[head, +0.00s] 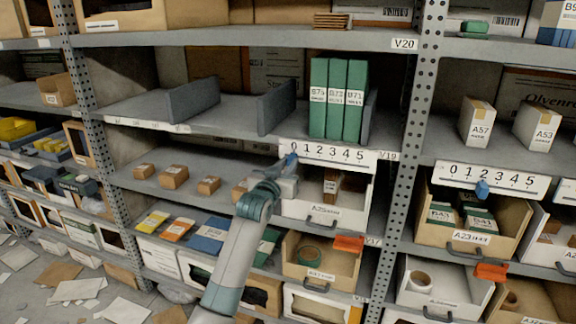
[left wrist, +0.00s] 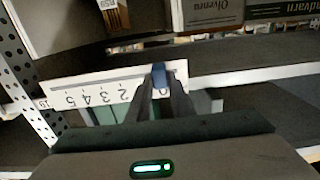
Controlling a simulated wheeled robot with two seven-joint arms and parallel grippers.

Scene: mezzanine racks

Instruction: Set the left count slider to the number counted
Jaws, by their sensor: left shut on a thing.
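The left count slider is a white strip (head: 335,154) marked 0 to 5 on the shelf edge, above the white bin A25 (head: 322,215). Its blue knob (head: 292,158) stands at the 0 end. My left gripper (head: 289,168) is shut on this knob. In the left wrist view the strip (left wrist: 100,92) appears upside down, and the blue knob (left wrist: 159,71) sits between my fingertips (left wrist: 160,82) by the 0. A brown box (head: 332,187) shows in the bin; my gripper hides the bin's left part. My right gripper is not in view.
A second slider strip (head: 510,180) is on the right, its blue knob (head: 482,189) near 2. Green binders (head: 338,98) stand above the left strip. A perforated rack post (head: 408,150) stands between the bays. Small brown boxes (head: 174,177) sit left of my gripper.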

